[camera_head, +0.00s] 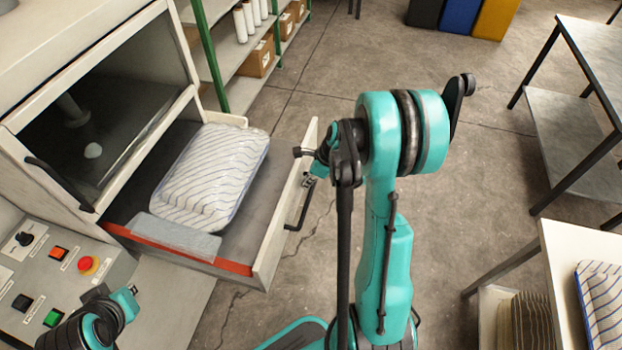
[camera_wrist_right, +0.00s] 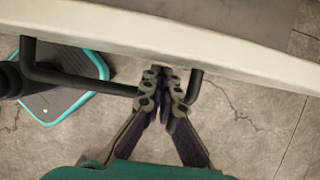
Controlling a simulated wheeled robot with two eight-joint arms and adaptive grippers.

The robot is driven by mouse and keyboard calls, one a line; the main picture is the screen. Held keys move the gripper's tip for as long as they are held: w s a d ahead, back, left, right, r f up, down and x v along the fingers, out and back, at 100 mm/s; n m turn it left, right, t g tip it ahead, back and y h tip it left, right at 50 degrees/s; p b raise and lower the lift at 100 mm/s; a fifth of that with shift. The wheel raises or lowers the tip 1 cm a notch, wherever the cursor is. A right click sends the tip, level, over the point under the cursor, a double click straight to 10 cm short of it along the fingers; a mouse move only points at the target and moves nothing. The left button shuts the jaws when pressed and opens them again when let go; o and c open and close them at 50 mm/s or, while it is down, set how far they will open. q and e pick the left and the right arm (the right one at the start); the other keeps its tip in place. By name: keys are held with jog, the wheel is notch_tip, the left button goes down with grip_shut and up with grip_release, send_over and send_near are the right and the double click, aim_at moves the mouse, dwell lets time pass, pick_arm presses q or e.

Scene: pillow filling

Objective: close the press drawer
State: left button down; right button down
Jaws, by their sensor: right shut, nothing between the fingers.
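The press drawer (camera_head: 290,180) is pulled out from the press (camera_head: 105,110). A white striped pillow (camera_head: 212,172) lies in it. A black bar handle (camera_head: 300,205) is on the drawer's outer front; the handle also shows in the wrist view (camera_wrist_right: 85,82). My right gripper (camera_head: 308,182) is at the drawer front beside the handle. In the wrist view my right gripper (camera_wrist_right: 160,75) is shut and empty, its fingertips close to the drawer front (camera_wrist_right: 160,35) and overlapping the handle's line; contact is unclear. Part of my left arm shows at the lower left, its fingers out of sight.
A control panel (camera_head: 55,275) with buttons is at the lower left. A green-framed shelf (camera_head: 235,55) stands behind the drawer. Tables (camera_head: 545,245) stand at the right, one with a striped pillow (camera_head: 603,300). The floor between is mostly clear.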

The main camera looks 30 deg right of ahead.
aim_at(250, 171)
jog(key=shift+f, duration=0.1)
dwell(0.3)
